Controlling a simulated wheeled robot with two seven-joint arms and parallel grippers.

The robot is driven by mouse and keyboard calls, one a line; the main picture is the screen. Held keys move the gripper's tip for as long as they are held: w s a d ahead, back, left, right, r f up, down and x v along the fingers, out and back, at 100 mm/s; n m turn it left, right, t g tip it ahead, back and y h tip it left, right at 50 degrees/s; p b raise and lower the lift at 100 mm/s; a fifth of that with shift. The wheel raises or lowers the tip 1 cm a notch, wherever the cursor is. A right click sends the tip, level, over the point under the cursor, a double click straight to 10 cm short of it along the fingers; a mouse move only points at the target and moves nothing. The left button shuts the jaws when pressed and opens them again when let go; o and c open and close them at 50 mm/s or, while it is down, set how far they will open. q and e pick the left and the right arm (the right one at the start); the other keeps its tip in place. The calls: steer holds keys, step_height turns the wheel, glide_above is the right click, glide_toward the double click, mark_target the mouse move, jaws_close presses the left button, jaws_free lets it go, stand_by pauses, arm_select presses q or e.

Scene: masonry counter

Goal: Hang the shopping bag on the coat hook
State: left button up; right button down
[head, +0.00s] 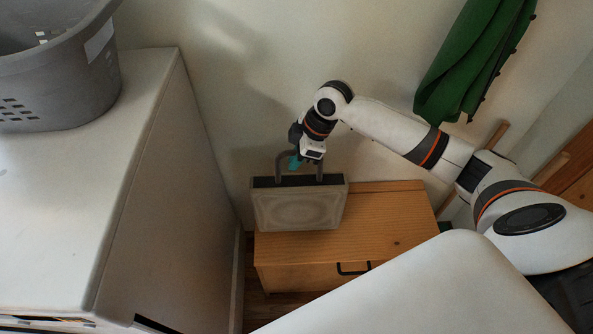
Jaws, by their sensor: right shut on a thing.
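The shopping bag (298,208) is a boxy grey-beige bag with a dark open top and a grey handle loop. It is upright over the wooden cabinet near the wall; I cannot tell whether its base touches the cabinet top. My right gripper (303,160) comes down from above and is shut on the bag's handle. A teal spot shows beside the fingers. No coat hook can be made out in this view. My left gripper is not in view.
The low wooden cabinet (385,212) has a dark drawer handle. A white counter-like unit (75,200) stands at the left with a grey laundry basket (60,85) on it. A green cloth (470,65) hangs on the wall at upper right, near wooden bars (497,135).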

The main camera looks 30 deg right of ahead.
mark_target(288, 181)
steer(key=shift+f, duration=1.95)
steer(key=c, duration=1.4)
jaws_free()
steer(key=shift+f, duration=0.1)
steer(key=v, duration=1.2)
